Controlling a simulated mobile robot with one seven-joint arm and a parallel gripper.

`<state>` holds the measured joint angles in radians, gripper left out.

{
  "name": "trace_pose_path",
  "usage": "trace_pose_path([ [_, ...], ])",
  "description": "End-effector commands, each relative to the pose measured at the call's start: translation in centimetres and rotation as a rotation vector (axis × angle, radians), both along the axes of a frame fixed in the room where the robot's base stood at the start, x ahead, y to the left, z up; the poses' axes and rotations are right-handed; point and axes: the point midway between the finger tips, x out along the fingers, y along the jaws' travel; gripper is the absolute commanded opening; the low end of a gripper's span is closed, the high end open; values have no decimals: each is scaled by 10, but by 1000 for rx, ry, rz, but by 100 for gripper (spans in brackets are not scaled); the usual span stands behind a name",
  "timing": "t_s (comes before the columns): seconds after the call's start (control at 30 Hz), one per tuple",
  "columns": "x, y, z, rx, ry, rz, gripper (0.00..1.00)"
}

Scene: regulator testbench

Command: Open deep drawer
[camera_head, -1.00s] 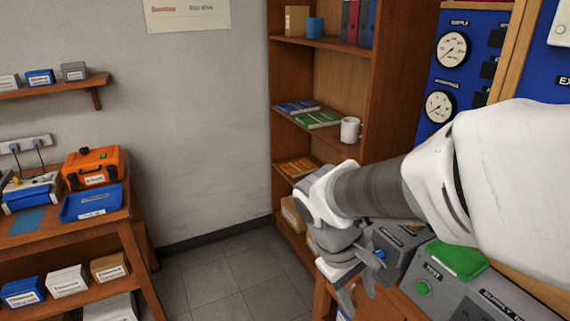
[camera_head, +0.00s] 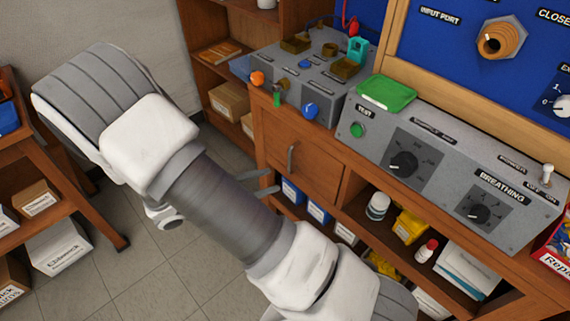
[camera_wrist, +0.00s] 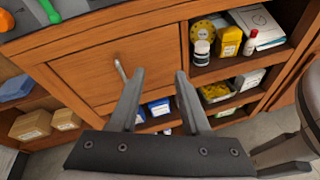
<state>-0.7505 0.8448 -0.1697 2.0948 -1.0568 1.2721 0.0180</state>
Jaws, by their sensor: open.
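The deep drawer (camera_head: 318,163) is a brown wooden front in the bench's left part, and it looks shut. Its grey bar handle (camera_head: 291,158) stands upright near the middle of the front. In the wrist view the drawer front (camera_wrist: 88,70) fills the upper left, with the handle (camera_wrist: 121,70) just beyond the left fingertip. My gripper (camera_wrist: 156,75) is open and empty, in front of the drawer and apart from the handle. In the head view the gripper's fingers (camera_head: 258,182) show partly behind my arm, below and left of the handle.
Open shelves right of the drawer hold a white jar (camera_head: 378,206), a yellow box (camera_head: 409,226) and a red-capped bottle (camera_head: 426,250). Grey control panels (camera_head: 450,180) stand on the bench. A table with boxes is at left (camera_head: 40,185). Floor (camera_head: 170,275) shows between.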

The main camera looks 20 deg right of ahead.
Motion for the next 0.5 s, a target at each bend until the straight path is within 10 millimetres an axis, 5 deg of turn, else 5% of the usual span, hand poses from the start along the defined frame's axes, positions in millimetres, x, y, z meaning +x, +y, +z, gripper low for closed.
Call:
trace_pose_path([
  [0.2, 15, 20, -61, -202, 84, 218, 47],
  [0.5, 25, 37, -101, -352, 136, 394, 47],
])
